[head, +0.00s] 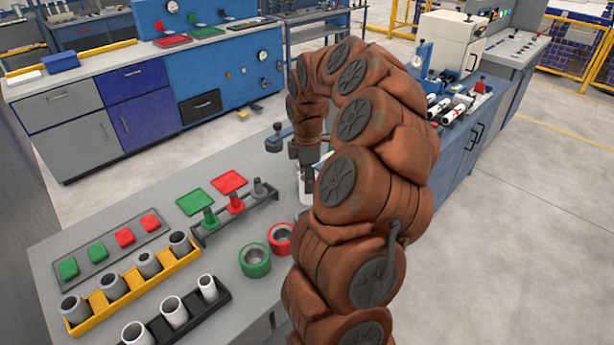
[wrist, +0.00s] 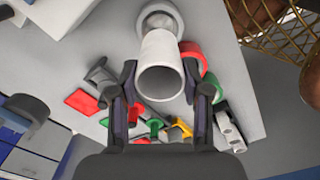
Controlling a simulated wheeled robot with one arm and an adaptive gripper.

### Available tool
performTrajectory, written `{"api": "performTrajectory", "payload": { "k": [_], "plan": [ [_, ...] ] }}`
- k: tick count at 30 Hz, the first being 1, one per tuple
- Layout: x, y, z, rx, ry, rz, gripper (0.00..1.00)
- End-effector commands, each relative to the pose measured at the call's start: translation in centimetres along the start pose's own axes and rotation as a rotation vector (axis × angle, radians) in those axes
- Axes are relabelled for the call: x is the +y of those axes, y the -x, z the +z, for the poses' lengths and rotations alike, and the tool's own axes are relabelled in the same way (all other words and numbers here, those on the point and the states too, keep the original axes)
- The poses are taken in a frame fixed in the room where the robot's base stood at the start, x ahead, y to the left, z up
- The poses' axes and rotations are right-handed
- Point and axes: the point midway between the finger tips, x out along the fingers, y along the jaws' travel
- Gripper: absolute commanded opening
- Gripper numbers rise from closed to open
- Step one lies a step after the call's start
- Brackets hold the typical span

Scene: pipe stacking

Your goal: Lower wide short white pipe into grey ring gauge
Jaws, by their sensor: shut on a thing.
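My gripper (wrist: 160,78) is shut on a wide short white pipe (wrist: 159,52), with one finger on each side of it. The pipe's open near end faces the wrist camera. In the head view my gripper (head: 309,168) is partly hidden by my arm, and a strip of the white pipe (head: 305,192) shows below it. A grey ring (wrist: 160,14), which looks like the ring gauge, sits just beyond the pipe's far end in the wrist view. The pipe overlaps the ring there, and I cannot tell whether its end is inside. The ring is hidden in the head view.
A red ring (head: 281,240) and a green ring (head: 256,261) stand nearby on the bench. A black rack (head: 214,306) holds white pipes, and a yellow rack (head: 128,292) holds grey pipes. A dark stand with coloured pegs (head: 235,204) is left of my gripper.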

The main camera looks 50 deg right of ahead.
Motion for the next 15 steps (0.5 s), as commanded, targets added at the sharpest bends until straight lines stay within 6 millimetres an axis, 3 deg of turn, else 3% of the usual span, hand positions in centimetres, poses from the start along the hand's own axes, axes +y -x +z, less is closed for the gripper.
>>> {"api": "performTrajectory", "payload": {
  "k": [15],
  "plan": [
    [0.1,-4.0,0.1,0.001,-0.002,0.002,0.14]
  ]
}}
